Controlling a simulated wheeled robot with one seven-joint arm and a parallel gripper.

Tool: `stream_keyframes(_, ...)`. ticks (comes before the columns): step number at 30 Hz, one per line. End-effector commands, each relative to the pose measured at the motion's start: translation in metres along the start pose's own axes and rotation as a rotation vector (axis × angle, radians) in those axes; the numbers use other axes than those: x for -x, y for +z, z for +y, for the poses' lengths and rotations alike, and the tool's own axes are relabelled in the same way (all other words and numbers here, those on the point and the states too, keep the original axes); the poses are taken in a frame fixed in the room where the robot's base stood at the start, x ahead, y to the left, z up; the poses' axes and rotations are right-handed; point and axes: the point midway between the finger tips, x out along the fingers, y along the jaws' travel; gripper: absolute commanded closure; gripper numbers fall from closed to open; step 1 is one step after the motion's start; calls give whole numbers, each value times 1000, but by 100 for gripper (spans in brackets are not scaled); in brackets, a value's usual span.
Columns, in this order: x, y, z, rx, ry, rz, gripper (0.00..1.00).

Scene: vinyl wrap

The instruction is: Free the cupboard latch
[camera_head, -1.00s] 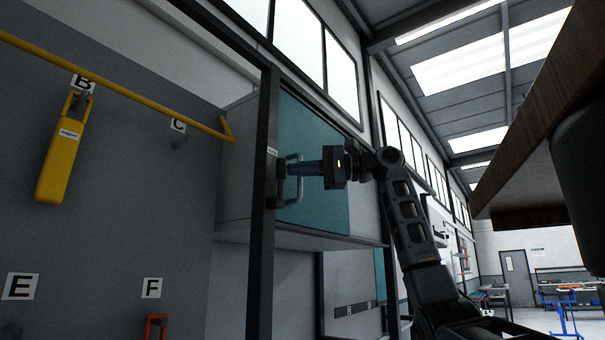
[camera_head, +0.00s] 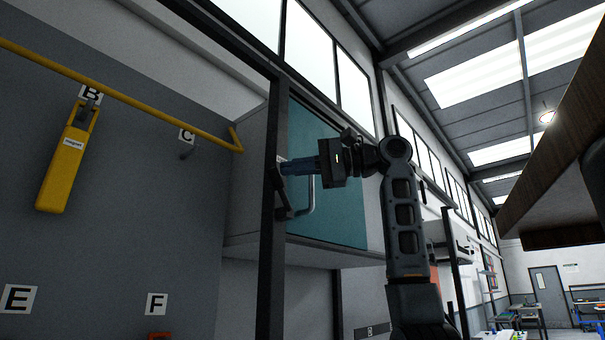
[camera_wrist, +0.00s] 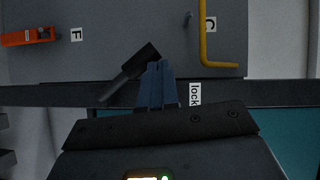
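The cupboard has a teal door (camera_head: 335,130) behind a dark post, with a pale bar handle (camera_head: 311,196). The latch (camera_head: 281,196) is a dark lever on the post, tilted with its lower end to the right in the head view. In the wrist view the latch (camera_wrist: 125,80) lies slanted, beside a label reading "lock" (camera_wrist: 195,94). My gripper (camera_head: 285,168) reaches the post at the latch's upper part. Its blue fingers (camera_wrist: 158,68) are together, their tips overlapping the latch's end in the picture; contact is unclear.
A yellow rail (camera_head: 120,95) runs along the grey wall at left. An orange-red item (camera_wrist: 28,37) is by label F. A wooden-edged overhang (camera_head: 550,150) is at right.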

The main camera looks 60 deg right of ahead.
Motion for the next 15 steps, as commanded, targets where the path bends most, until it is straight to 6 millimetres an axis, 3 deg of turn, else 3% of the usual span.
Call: stream_keyframes(15,-21,30,15,0,0,-1,100)
